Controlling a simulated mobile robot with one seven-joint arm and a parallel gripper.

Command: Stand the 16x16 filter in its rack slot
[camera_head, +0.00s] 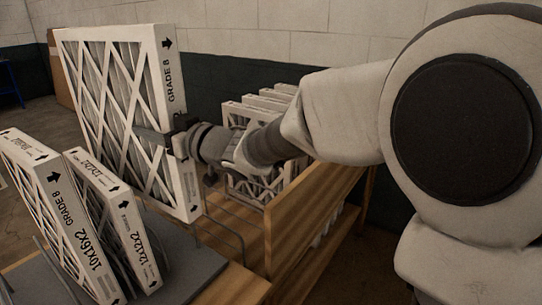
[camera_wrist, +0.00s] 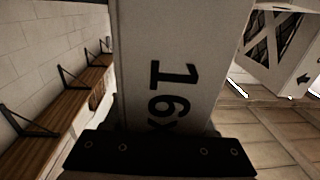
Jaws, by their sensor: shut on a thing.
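The large filter (camera_head: 112,100) has a white card frame, a lattice face and "GRADE 8" on its edge. It stands upright at the left of the head view. My gripper (camera_head: 178,137) is shut on its near side edge, with one finger along the lattice face. In the wrist view the frame edge (camera_wrist: 180,55) fills the middle and shows "16x"; the rest of the print is hidden by the dark gripper (camera_wrist: 160,150). The wooden rack (camera_head: 300,215) with wire dividers (camera_head: 228,232) is right of the filter's lower corner. Whether the filter's bottom touches anything is hidden.
Two filters, marked 10x16x2 (camera_head: 72,215) and 12x12x2 (camera_head: 125,220), lean on a grey surface (camera_head: 190,270) at the front left. Several white filters (camera_head: 250,185) stand in the rack's far part. Wall shelves with brackets (camera_wrist: 75,80) show in the wrist view.

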